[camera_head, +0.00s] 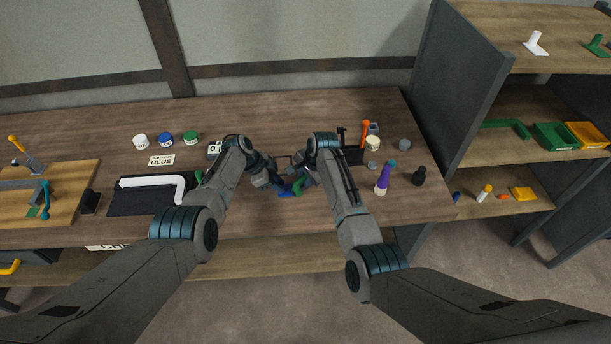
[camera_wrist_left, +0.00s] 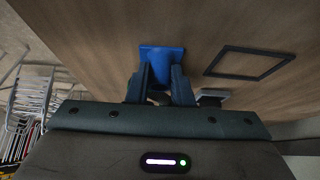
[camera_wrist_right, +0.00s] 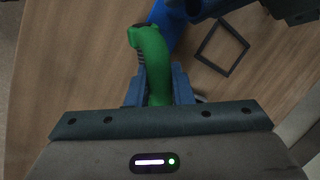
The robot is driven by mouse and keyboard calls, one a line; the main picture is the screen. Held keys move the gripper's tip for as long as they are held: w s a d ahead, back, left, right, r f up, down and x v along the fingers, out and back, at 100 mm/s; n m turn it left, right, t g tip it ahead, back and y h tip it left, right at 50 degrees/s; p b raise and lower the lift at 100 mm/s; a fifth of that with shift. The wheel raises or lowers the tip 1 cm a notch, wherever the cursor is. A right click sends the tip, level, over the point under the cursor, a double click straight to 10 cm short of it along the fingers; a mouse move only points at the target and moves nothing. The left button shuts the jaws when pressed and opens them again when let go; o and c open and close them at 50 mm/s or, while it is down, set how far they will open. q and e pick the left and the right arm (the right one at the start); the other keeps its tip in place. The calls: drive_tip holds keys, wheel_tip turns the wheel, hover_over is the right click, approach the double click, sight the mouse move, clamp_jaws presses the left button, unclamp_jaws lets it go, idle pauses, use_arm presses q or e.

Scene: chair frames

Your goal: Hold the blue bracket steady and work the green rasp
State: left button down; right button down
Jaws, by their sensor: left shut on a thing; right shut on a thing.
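The blue bracket (camera_head: 284,191) is at the middle of the workbench, between my two grippers. My left gripper (camera_head: 270,184) is shut on it, and in the left wrist view the bracket (camera_wrist_left: 162,58) stands out between the fingers (camera_wrist_left: 161,88). The green rasp (camera_head: 298,186) is beside the bracket. My right gripper (camera_head: 305,180) is shut on it; in the right wrist view the curved green rasp (camera_wrist_right: 150,50) rises from between the fingers (camera_wrist_right: 158,88). The blue bracket (camera_wrist_right: 172,20) is close behind its tip there; I cannot tell whether they touch. My grippers partly hide both in the head view.
A black square outline (camera_wrist_left: 249,63) lies on the bench near the bracket. A white bent part lies on a dark mat (camera_head: 130,206) at left. Several paint jars (camera_head: 165,139) stand behind it.

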drive_tip(key=shift+f, duration=0.25)
drive_tip(key=shift+a, duration=0.1)
drive_tip(key=shift+s+a, duration=0.15)
drive_tip(key=shift+a, duration=1.4)
drive_tip(key=shift+d, duration=1.55)
drive_tip(key=shift+r, duration=0.1)
drive_tip(key=shift+d+r, duration=0.1)
drive_tip(key=shift+r, duration=1.35)
drive_tip(key=shift+f, duration=0.15)
drive_tip(key=shift+f, duration=0.35)
